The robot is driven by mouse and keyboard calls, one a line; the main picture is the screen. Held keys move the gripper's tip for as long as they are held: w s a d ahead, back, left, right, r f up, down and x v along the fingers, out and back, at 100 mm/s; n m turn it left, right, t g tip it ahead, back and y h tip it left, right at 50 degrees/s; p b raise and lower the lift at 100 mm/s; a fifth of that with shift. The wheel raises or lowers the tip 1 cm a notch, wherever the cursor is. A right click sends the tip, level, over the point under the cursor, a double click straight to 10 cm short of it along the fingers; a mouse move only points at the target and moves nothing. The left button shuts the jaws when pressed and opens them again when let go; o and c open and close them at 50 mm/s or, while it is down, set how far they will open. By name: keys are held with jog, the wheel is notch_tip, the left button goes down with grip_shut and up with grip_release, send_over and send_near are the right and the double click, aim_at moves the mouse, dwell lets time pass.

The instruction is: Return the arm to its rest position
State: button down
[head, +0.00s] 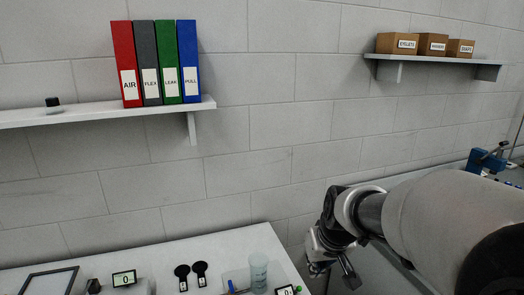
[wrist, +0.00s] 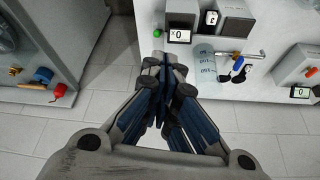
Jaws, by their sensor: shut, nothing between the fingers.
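My gripper (wrist: 166,62) is shut and empty in the wrist view. Its fingertips point toward the gap between two benches, above the tiled floor. In the head view my gripper (head: 335,270) hangs at the end of my arm at the lower right, just right of the white bench. Its fingertips are hard to make out there. My arm reaches in from the right edge of the head view.
The white bench (head: 210,252) carries a clear beaker (head: 258,272), two black round-headed items and a display (head: 124,279). A shelf (head: 80,115) holds binders (head: 188,62); another shelf (head: 430,62) holds boxes. A blue vise (head: 487,160) stands right. Floor (wrist: 95,125) is open below.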

jog(key=s+r, duration=0.2)
jog(key=s, duration=1.1)
jog(key=s+r+m, duration=0.1)
jog(key=s+r, duration=0.1)
jog(key=s, duration=1.1)
jog(key=shift+d+h, duration=0.3)
jog(key=shift+d, duration=0.1)
